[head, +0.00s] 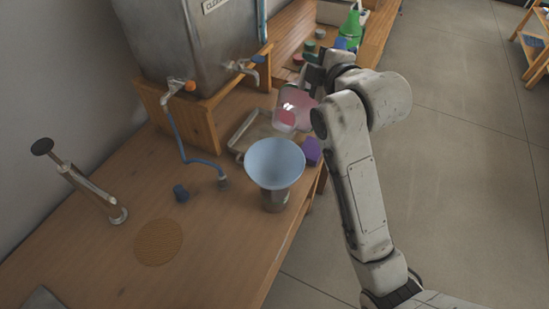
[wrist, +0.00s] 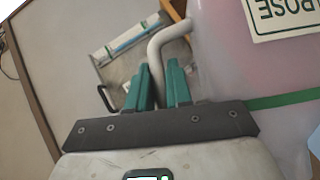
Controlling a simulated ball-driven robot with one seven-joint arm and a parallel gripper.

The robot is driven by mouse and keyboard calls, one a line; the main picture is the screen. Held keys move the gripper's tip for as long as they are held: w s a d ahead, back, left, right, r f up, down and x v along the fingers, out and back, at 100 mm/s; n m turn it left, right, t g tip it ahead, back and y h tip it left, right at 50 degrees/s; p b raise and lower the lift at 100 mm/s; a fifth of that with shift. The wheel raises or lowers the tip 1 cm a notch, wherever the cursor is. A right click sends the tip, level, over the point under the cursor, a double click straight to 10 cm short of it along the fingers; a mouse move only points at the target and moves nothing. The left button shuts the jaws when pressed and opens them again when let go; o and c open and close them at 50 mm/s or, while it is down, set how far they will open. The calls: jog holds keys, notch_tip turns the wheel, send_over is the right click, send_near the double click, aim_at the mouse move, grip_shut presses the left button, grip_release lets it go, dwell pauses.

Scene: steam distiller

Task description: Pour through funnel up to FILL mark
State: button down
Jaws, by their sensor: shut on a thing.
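A light blue funnel (head: 275,163) stands upright on the bench, its lower end in or on a dark metallic vessel (head: 273,200). A see-through jug with pink liquid (head: 291,112) is held in the air behind and right of the funnel, apart from it. My gripper (wrist: 160,80) has teal fingers shut on the jug's pale handle (wrist: 160,50). In the wrist view the jug's pink wall (wrist: 225,60) fills the right side, with an upside-down label (wrist: 283,18) and a green band (wrist: 285,100). I cannot make out a FILL mark on the vessel.
A steel tank (head: 195,40) with taps stands on a wooden stand (head: 195,125) behind. A purple block (head: 312,151) sits right of the funnel.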

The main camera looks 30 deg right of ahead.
jog(key=shift+a+r+b, duration=0.1)
jog(key=shift+r+b, duration=0.25)
dwell(0.5)
jog(key=shift+s+a+r+n+t+b, duration=0.5)
jog(key=shift+s+a+r+n+t, duration=0.2)
jog(key=shift+s+a+r, duration=0.35)
dwell(1.9)
jog(key=shift+s+a+r+n+t+h+b, duration=0.2)
jog(key=shift+a+r+n+t+h+b, duration=0.2)
jog(key=shift+a+r+n+t+b, duration=0.15)
dwell(3.6)
